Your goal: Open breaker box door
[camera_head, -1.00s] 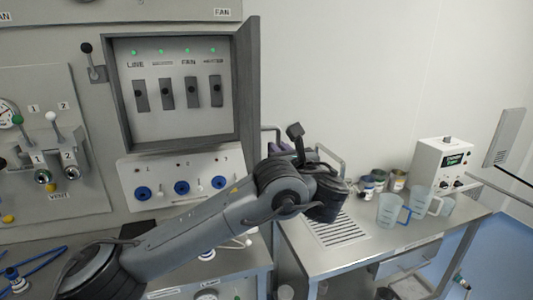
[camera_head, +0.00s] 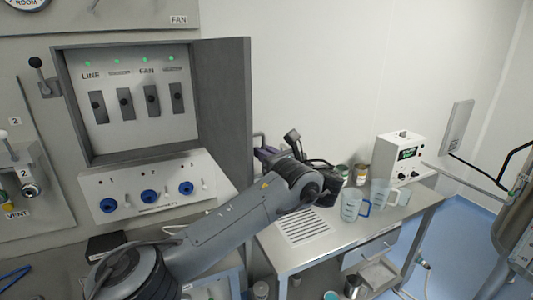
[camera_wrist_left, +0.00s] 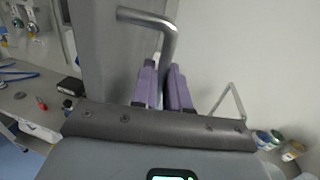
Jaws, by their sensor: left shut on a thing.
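The breaker box (camera_head: 88,150) is on the left in the head view, with its inside showing several dark switches and green lights. Its grey door (camera_head: 222,110) stands open on the right side of the box, its inner face visible. My left gripper (camera_head: 268,153) is beyond the door's free edge, its purple fingers partly hidden behind my arm. In the left wrist view the purple fingers (camera_wrist_left: 164,88) are closed around the grey bar of the door handle (camera_wrist_left: 150,18). The gripped part is mostly hidden between them. My right gripper is not in view.
A panel with blue knobs (camera_head: 150,193) sits below the box. A metal table (camera_head: 345,237) to the right bears blue-handled beakers (camera_head: 353,204), small cans and a white instrument (camera_head: 400,157). The white wall (camera_head: 310,70) behind the door is bare.

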